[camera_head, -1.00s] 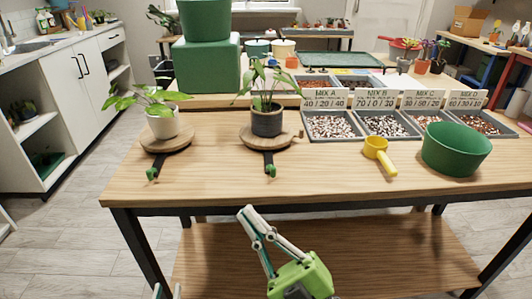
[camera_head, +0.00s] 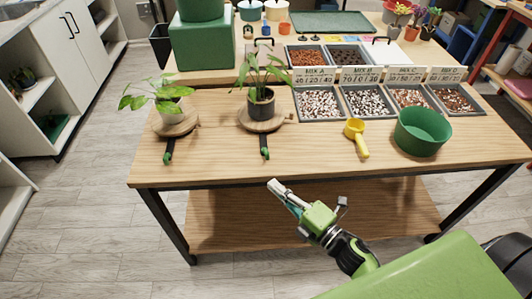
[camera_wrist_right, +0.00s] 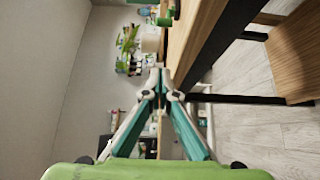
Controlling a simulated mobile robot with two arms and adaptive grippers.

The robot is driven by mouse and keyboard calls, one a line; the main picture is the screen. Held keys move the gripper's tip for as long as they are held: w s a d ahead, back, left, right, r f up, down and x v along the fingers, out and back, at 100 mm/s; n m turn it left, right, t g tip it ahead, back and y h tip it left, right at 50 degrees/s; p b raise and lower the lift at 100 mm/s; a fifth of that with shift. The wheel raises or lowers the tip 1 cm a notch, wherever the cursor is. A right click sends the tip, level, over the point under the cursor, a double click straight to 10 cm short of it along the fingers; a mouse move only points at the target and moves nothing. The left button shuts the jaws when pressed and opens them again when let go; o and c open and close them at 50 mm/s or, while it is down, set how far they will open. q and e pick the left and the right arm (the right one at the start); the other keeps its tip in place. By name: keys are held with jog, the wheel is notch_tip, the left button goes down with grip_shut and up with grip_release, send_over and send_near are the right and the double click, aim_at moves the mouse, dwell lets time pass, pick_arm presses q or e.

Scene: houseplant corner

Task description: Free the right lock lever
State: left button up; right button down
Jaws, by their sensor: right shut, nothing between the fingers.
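The right lock lever (camera_head: 265,144) is a black bar with a green tip. It sticks out toward the front table edge from under the right round wooden stand (camera_head: 282,121), which carries a plant in a dark pot (camera_head: 261,103). A matching left lever (camera_head: 168,149) sticks out from the left stand (camera_head: 173,127), under a plant in a white pot. My right gripper (camera_head: 273,184) is shut and empty, just in front of the table edge and apart from the right lever. Its fingertips meet in the right wrist view (camera_wrist_right: 160,82). My left gripper is out of view.
A yellow scoop (camera_head: 356,138) and a green bowl (camera_head: 423,130) stand right of the levers, before the labelled mix trays (camera_head: 319,104). The front strip of the table (camera_head: 220,172) is bare. A lower shelf (camera_head: 310,220) runs beneath it.

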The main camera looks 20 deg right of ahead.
aim_at(266, 169)
jog(key=shift+w, duration=0.1)
dwell(0.3)
jog(key=p+x, duration=0.1)
jog(key=x, duration=0.8)
jog(key=shift+r+p, duration=0.15)
jog(key=shift+p, duration=0.15)
jog(key=d, duration=0.1)
jog(key=w+d, duration=0.1)
jog(key=shift+d+p, duration=0.3)
jog(key=shift+p, duration=0.05)
jog(key=shift+d, duration=0.6)
